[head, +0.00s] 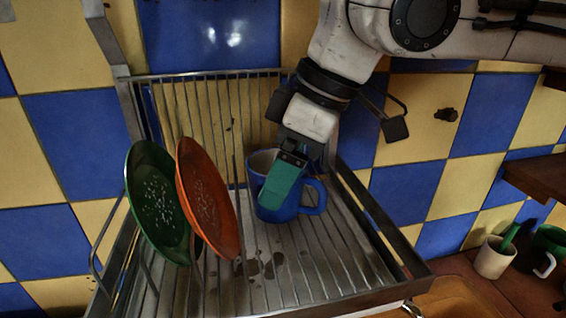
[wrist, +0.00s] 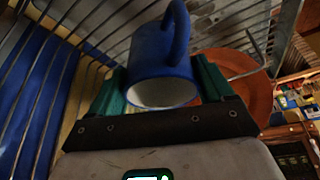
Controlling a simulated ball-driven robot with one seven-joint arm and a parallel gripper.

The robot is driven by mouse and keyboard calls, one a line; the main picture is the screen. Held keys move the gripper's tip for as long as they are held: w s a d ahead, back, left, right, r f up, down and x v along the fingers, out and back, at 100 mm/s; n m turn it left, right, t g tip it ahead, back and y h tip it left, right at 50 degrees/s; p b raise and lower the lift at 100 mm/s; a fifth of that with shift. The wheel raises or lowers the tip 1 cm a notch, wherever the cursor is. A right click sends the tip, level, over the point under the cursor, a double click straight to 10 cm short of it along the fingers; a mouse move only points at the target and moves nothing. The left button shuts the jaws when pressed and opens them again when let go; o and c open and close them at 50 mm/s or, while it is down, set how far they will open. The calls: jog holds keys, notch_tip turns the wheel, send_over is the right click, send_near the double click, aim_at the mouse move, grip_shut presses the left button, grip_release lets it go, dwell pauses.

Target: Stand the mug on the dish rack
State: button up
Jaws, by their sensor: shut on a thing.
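A blue mug (head: 270,205) with a pale inside is at the back right of the metal dish rack (head: 320,270). It looks upright, with its handle pointing right in the head view. My gripper (head: 282,185) reaches down from above and is shut on the mug. In the wrist view the mug (wrist: 160,80) sits between the two green fingers of my gripper (wrist: 160,90), its mouth facing the camera. The near finger hides part of the mug in the head view. I cannot tell whether the mug's base touches the rack floor.
A green plate (head: 150,200) and an orange plate (head: 205,195) stand in the rack left of the mug. The rack floor in front and right of the mug is clear. A white cup (head: 492,260) and a dark green mug (head: 550,245) stand at the far right, under a wooden shelf (head: 540,177).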

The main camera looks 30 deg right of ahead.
jog(key=shift+f, duration=0.2)
jog(key=o, duration=1.1)
jog(key=v, duration=1.2)
jog(key=shift+r, duration=0.2)
